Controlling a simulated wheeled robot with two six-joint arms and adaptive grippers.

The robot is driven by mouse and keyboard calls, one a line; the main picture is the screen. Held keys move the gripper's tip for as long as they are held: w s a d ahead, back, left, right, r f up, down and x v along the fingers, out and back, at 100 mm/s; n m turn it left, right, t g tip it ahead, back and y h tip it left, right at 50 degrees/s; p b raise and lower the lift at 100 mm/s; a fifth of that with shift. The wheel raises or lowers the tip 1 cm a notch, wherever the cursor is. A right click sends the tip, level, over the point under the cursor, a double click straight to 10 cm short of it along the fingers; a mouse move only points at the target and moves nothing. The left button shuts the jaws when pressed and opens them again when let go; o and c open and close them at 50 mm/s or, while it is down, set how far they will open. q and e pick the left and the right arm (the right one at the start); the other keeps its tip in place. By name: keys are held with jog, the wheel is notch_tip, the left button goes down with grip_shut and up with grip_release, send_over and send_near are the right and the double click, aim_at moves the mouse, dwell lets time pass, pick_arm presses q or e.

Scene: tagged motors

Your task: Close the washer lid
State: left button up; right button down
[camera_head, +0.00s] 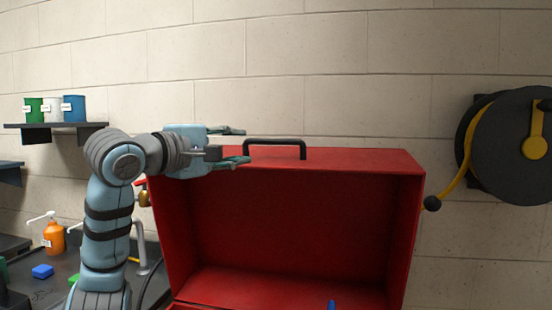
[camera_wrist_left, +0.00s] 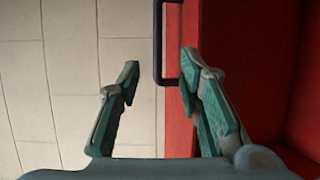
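The red washer lid (camera_head: 300,222) stands raised, its hollow inside facing me. A black handle (camera_head: 275,143) sits on its top edge. My left gripper (camera_head: 240,146) is open at the left end of this edge, with its fingers pointing right toward the handle. In the left wrist view, the handle (camera_wrist_left: 158,45) lies ahead of and between the spread fingertips (camera_wrist_left: 160,70), and the red lid (camera_wrist_left: 240,50) fills the right side. I cannot tell whether a finger touches the lid. My right gripper is in neither view.
A wall shelf (camera_head: 60,126) with green, white and blue cups is at left. Below it, a dark counter (camera_head: 50,285) holds an orange bottle (camera_head: 54,238) and a blue block (camera_head: 42,271). A black hose reel (camera_head: 510,145) hangs at right. A blue object (camera_head: 331,304) shows at the bottom.

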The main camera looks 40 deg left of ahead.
aim_at(273, 143)
pick_arm(q)
jog(key=w+p, duration=0.1)
jog(key=w, duration=0.3)
jog(key=w+a+p, duration=0.1)
jog(key=w, duration=0.3)
jog(key=w+p, duration=0.2)
jog(key=w, duration=0.2)
jog(key=shift+w+a, duration=0.15)
jog(key=shift+w, duration=0.8)
jog(key=shift+a, duration=0.1)
jog(key=shift+c, duration=0.3)
grip_shut()
